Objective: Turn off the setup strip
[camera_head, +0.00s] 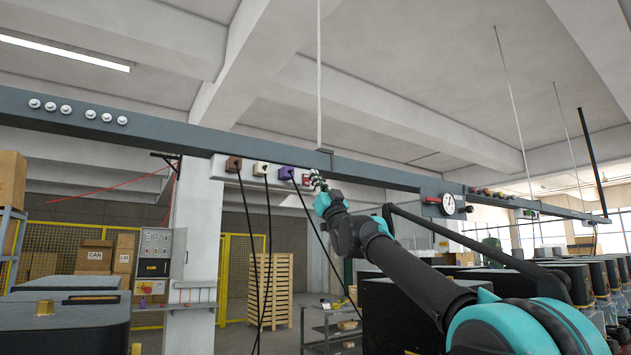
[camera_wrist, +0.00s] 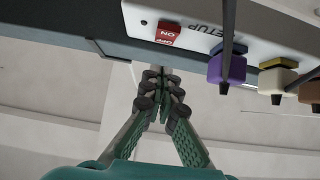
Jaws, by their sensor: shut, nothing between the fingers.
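The setup strip (camera_head: 219,169) is a white strip hung under the grey overhead beam in the head view. It fills the upper right of the wrist view (camera_wrist: 190,14), with "SETUP" lettering upside down. Its red rocker switch (camera_wrist: 167,34), marked ON and OFF, is on the strip near its left end there. Purple (camera_wrist: 227,68), white (camera_wrist: 277,80) and brown (camera_wrist: 311,92) plugs sit in it. My gripper (camera_head: 316,177) is beside the strip's right end in the head view. In the wrist view its fingertips (camera_wrist: 159,84) are together and empty, below the switch in the picture and seemingly apart from it.
The grey beam (camera_head: 398,178) runs across the head view, with a round gauge (camera_head: 448,204) to the right. Black cables (camera_head: 267,235) hang from the plugs, left of my arm. A control panel (camera_head: 155,265) is on the pillar. A metal cart (camera_head: 330,325) stands below.

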